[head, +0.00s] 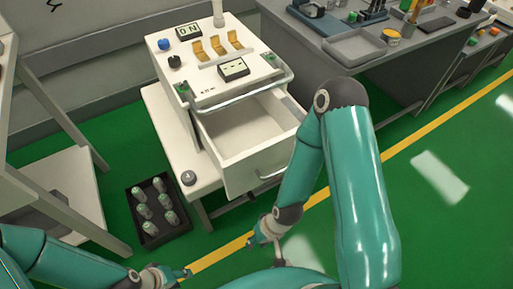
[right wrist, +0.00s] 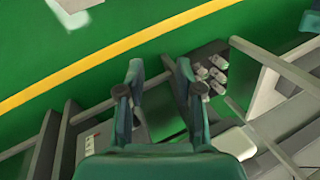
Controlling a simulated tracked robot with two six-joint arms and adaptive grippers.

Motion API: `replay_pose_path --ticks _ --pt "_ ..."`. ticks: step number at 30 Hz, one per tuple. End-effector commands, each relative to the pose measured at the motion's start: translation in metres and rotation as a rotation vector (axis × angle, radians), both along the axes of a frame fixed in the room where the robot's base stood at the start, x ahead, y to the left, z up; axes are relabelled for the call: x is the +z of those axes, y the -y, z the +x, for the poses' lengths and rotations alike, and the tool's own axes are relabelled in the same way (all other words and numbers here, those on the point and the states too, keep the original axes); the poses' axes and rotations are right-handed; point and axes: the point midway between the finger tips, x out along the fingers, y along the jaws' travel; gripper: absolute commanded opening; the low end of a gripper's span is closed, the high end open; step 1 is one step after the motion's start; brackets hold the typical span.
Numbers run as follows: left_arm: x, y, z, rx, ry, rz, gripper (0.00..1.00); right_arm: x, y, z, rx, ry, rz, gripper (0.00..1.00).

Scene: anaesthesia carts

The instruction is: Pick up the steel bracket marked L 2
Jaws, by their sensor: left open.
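I cannot make out a steel bracket marked L 2 in either view. The open drawer (head: 250,134) of the white cart (head: 215,60) looks empty where its floor shows. My left gripper (head: 180,277) is open and empty at the bottom left of the head view, low in front of the black crate. My right gripper (head: 265,254) hangs below the drawer front in the head view.
A black crate (head: 157,235) with several bottles stands on the floor left of the cart; it also shows in the right wrist view (right wrist: 180,85). A white table (head: 70,190) is at left. A grey workbench (head: 390,62) with a tray (head: 352,47) stands back right. Floor at right is clear.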

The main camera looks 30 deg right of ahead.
Motion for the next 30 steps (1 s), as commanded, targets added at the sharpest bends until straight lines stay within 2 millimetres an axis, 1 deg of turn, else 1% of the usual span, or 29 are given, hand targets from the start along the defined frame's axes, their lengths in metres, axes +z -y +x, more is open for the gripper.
replay_pose_path --ticks 2,3,7,11,14,18,21,26,27,30 --pt "0.000 0.000 0.000 0.000 0.000 0.000 0.42 0.000 0.000 0.000 0.000 0.000 0.000 0.35" --pt "0.000 0.000 0.000 0.000 0.000 0.000 0.48 0.000 0.000 0.000 0.000 0.000 0.000 0.35" --pt "0.002 0.000 0.000 0.000 0.000 0.000 0.49 0.006 0.001 0.003 -0.027 -0.017 0.005 0.35" --pt "0.009 0.000 0.000 0.000 0.000 0.000 0.49 0.024 0.006 0.011 -0.128 -0.087 0.017 0.35" --pt "0.018 0.000 0.000 0.000 0.000 0.000 0.49 0.049 0.012 0.020 -0.266 -0.189 0.019 0.35" --pt "0.029 0.000 0.000 0.000 0.000 0.000 0.49 0.093 0.028 0.029 -0.495 -0.358 -0.019 0.35" --pt "0.035 0.000 0.000 0.000 0.000 0.000 0.49 0.120 0.040 0.033 -0.629 -0.442 -0.061 0.35" --pt "0.046 0.000 0.000 0.000 0.000 0.000 0.49 0.164 0.059 0.042 -0.800 -0.508 -0.122 0.35" --pt "0.049 0.000 0.000 0.000 0.000 0.000 0.49 0.177 0.064 0.045 -0.839 -0.514 -0.135 0.35" --pt "0.056 0.000 0.000 0.000 0.000 0.000 0.49 0.208 0.076 0.053 -0.923 -0.514 -0.160 0.35"
